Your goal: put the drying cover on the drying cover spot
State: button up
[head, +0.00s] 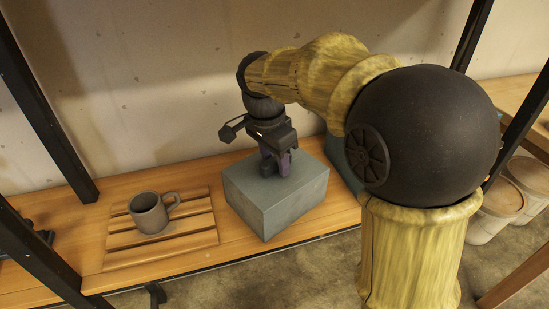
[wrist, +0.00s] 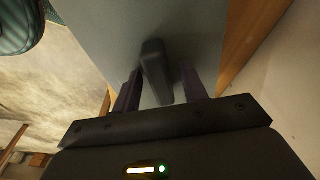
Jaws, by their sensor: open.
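The drying cover (head: 265,210) looks like a grey box standing on the wooden shelf, right of the mug. Its flat top fills the upper middle of the wrist view (wrist: 125,28), with a dark upright handle (wrist: 154,68) on it. My gripper (head: 278,165) points down at the top of the box. In the wrist view its two purple fingers (wrist: 158,88) stand apart, one on each side of the handle. Whether either finger touches the handle, I cannot tell. No marked drying cover spot is plain to see; a slatted wooden board (head: 116,240) lies to the left.
A grey mug (head: 148,213) stands on the slatted board. A grey-green block (head: 341,160) is partly hidden behind my arm, right of the box. Black shelf posts (head: 62,140) rise at the left. The wall (head: 150,100) is close behind. Lidded buckets (head: 527,174) stand at the right.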

jog(key=r+p, duration=0.1)
jog(key=r, duration=0.1)
jog(key=r+p, duration=0.1)
jog(key=r, duration=0.2)
jog(key=r+p, duration=0.1)
jog(key=r, duration=0.1)
jog(key=shift+s+a+r, duration=0.35)
jog(key=shift+a, duration=0.05)
jog(key=shift+f, duration=0.1)
